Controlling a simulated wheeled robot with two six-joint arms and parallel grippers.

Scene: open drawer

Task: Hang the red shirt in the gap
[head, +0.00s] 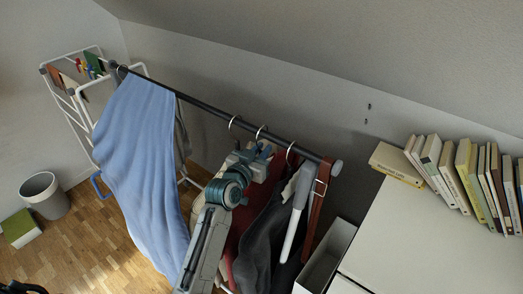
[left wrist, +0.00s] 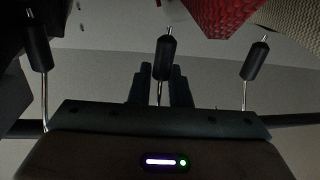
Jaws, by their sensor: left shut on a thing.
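The red shirt (head: 244,214) hangs below the dark rail (head: 205,104), partly hidden behind my left arm. Its red cloth also shows at the top of the left wrist view (left wrist: 215,14). My left gripper (head: 260,158) is just under the rail, shut on the middle hanger, whose hook (head: 262,130) is at the rail. In the left wrist view the gripper's dark fingers stand on both sides of this hanger's black neck (left wrist: 163,60). The hanger seems to be the red shirt's; the join is hidden. My right gripper is not in view.
A blue cloth (head: 143,150) hangs on the rail's left part. Dark grey clothes (head: 262,245) and a brown hanger (head: 318,205) crowd the right end. A white cabinet (head: 440,245) with books stands at right. A bin (head: 45,195) stands on the floor at left.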

